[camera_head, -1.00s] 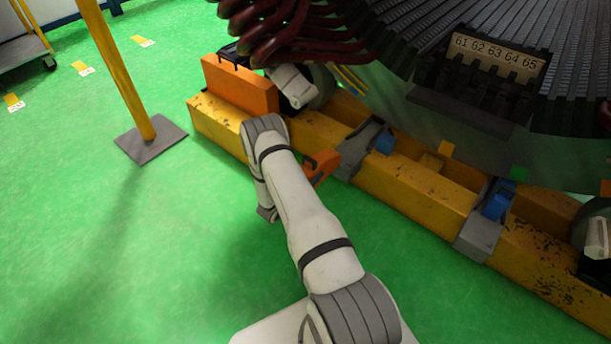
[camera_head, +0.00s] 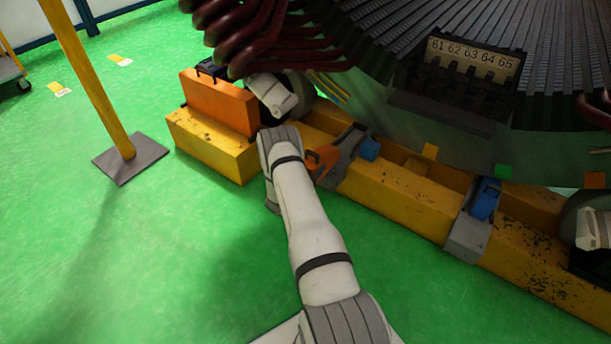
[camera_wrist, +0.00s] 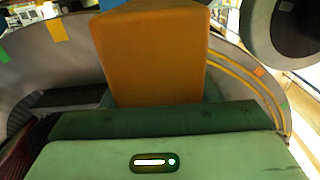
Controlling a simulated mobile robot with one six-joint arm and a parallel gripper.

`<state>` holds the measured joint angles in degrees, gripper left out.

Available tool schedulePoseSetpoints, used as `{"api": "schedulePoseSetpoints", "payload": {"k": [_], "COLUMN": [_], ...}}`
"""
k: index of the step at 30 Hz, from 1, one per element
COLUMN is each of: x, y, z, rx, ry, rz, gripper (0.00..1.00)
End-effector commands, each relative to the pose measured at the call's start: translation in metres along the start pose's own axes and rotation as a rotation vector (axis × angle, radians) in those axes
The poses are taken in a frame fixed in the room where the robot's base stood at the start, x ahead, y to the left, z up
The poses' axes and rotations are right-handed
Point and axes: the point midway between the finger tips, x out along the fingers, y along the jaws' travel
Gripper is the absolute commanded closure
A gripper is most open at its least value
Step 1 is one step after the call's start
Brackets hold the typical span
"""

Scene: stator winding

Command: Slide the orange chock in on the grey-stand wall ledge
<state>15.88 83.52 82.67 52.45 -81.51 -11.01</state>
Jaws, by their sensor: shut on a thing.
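The orange chock (camera_head: 325,158) shows in the head view just past the end of my arm, close against the left side of a grey stand (camera_head: 344,152) on the yellow beam. Whether it touches the stand's wall ledge cannot be told. In the wrist view the orange chock (camera_wrist: 152,55) rises as a block in front of my green gripper (camera_wrist: 155,120), which is shut on it. The fingertips are hidden behind my arm in the head view, and the chock's far end is out of sight in the wrist view.
A second grey stand (camera_head: 467,236) stands farther right along the yellow beam (camera_head: 400,204). The large stator (camera_head: 400,45) overhangs the beam. An orange case (camera_head: 215,98) stands left. Green floor in front is clear.

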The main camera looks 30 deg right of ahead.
Motion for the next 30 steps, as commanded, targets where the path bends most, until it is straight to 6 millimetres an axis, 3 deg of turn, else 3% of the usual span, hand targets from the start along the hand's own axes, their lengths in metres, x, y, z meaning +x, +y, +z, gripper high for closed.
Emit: {"api": "schedulePoseSetpoints", "payload": {"k": [30], "x": [0.117], "y": [0.001], "z": [0.016], "rx": [0.003], "ry": [0.005], "rz": [0.003], "gripper": [0.73]}}
